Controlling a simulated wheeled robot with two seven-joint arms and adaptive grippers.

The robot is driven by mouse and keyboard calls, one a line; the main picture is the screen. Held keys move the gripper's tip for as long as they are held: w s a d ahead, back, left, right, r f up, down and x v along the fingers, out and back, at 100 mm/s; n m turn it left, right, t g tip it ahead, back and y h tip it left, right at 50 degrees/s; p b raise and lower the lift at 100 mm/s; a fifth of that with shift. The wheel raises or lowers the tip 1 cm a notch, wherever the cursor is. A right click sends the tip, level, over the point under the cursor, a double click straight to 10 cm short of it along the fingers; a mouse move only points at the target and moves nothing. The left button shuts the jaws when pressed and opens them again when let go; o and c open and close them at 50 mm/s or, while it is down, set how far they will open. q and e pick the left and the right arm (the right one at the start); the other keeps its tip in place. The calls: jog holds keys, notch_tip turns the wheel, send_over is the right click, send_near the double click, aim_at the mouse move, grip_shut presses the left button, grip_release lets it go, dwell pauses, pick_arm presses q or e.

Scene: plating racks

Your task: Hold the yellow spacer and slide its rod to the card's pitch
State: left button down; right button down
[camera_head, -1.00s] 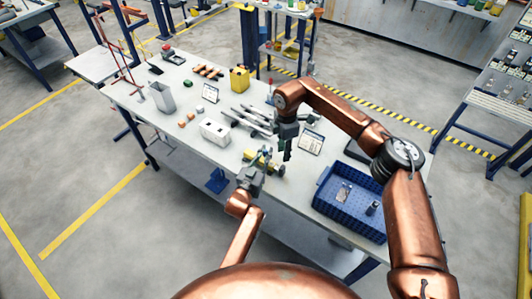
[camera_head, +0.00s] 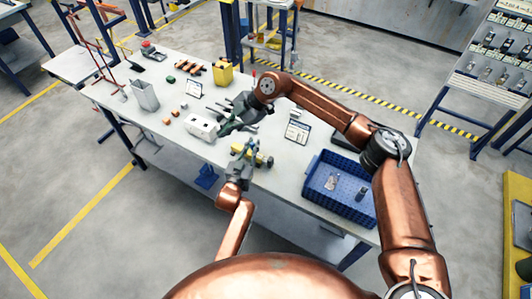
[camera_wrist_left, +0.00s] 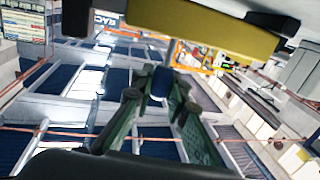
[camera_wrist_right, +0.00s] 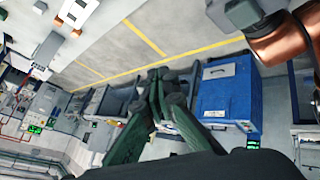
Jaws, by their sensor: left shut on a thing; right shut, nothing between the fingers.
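The yellow spacer (camera_head: 261,159) is held above the table's near edge by my left gripper (camera_head: 246,150), whose arm comes up from the bottom of the head view. In the left wrist view, a broad yellow bar (camera_wrist_left: 205,30) with dark ends crosses the top, and the shut-on part between the fingers (camera_wrist_left: 160,90) is hard to make out. My right gripper (camera_head: 222,130) lies nearly level, beside the white holed box, apart from the spacer. Its fingers (camera_wrist_right: 158,88) meet with nothing between them. A printed card (camera_head: 297,131) stands right of the spacer. The spacer's rod is too small to tell.
A white box (camera_head: 202,125) is left of my right gripper. A blue crate (camera_head: 338,186) stands at the table's right. A smaller card (camera_head: 194,88), a grey bin (camera_head: 144,95) and a yellow container (camera_head: 222,73) stand farther back. The front left of the table is fairly clear.

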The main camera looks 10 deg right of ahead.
jog(key=w+a+r+m+t+y, duration=0.1)
jog(key=w+a+r+y, duration=0.15)
jog(key=r, duration=0.35)
jog(key=w+a+r+t+y, duration=0.1)
jog(key=r+t+y, duration=0.15)
jog(key=r, duration=0.45)
jog(key=w+a+r+m+t+y, duration=0.1)
jog(key=a+r+y, duration=0.15)
jog(key=r, duration=0.35)
jog(key=w+d+r+m+t, duration=0.3)
jog(key=w+d+r+t, duration=0.1)
jog(key=w+r, duration=0.15)
jog(key=w+d+m+t+h, duration=0.4)
jog(key=w+d+m+t, duration=0.25)
jog(key=d+m, duration=0.2)
jog(key=w+d+f+m+g+h, duration=0.1)
jog(key=w+d+f+m+h, duration=0.15)
jog(key=d+f+h, duration=0.35)
jog(key=n+g+h, duration=0.2)
jog(key=g+h, duration=0.1)
jog(key=g, duration=0.9)
send_near(264, 159)
jog(key=shift+g, duration=0.3)
jog(key=x, duration=0.5)
jog(key=shift+w, duration=0.3)
